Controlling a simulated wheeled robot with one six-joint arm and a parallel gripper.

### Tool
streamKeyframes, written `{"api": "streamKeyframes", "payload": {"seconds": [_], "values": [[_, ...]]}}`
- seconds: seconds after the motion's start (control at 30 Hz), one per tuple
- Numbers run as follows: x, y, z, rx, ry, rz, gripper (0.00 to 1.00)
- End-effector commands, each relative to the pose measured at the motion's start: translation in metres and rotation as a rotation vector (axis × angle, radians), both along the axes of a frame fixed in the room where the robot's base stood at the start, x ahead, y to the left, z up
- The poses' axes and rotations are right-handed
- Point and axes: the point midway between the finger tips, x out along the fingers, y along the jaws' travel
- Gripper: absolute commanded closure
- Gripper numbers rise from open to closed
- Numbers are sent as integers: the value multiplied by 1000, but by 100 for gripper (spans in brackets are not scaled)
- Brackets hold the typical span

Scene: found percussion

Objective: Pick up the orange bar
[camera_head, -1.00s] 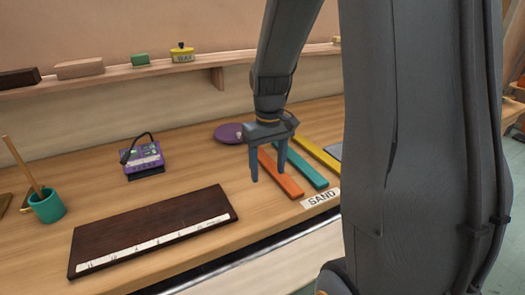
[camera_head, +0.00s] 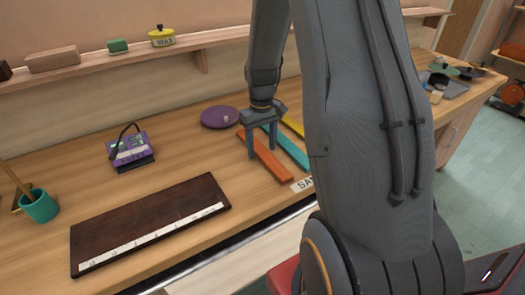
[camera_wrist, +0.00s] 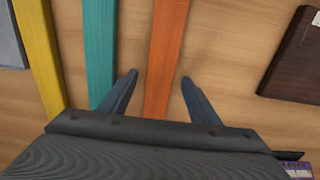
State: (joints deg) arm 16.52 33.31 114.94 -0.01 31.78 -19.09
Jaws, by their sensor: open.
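The orange bar (camera_head: 267,160) lies flat on the wooden workbench, left of the teal bar (camera_head: 287,148). In the wrist view the orange bar (camera_wrist: 163,60) runs between the two fingers of my gripper (camera_wrist: 158,84), with a gap on each side. My gripper (camera_head: 262,156) is open and empty; in the head view its fingers appear over the orange bar. I cannot tell the exact height of the fingertips above the bench. My arm hides part of the teal and yellow bars in the head view.
A yellow bar (camera_wrist: 38,50) lies beyond the teal bar. A dark wooden board (camera_head: 150,222) with a white strip lies at the front left. A purple disc (camera_head: 220,117), a purple device (camera_head: 130,149) and a teal cup (camera_head: 39,206) stand on the bench. A shelf (camera_head: 120,64) runs behind.

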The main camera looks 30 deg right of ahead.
Motion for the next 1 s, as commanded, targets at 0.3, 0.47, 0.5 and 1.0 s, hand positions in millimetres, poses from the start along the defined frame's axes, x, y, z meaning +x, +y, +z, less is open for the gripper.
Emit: {"api": "streamKeyframes", "payload": {"seconds": [0.3,0.47,0.5,1.0], "values": [[0,-1,-5,0,0,-2,44],[0,-1,-4,0,0,-2,71],[0,-1,-4,0,0,-2,78],[1,-1,11,-1,-4,-2,92]]}}
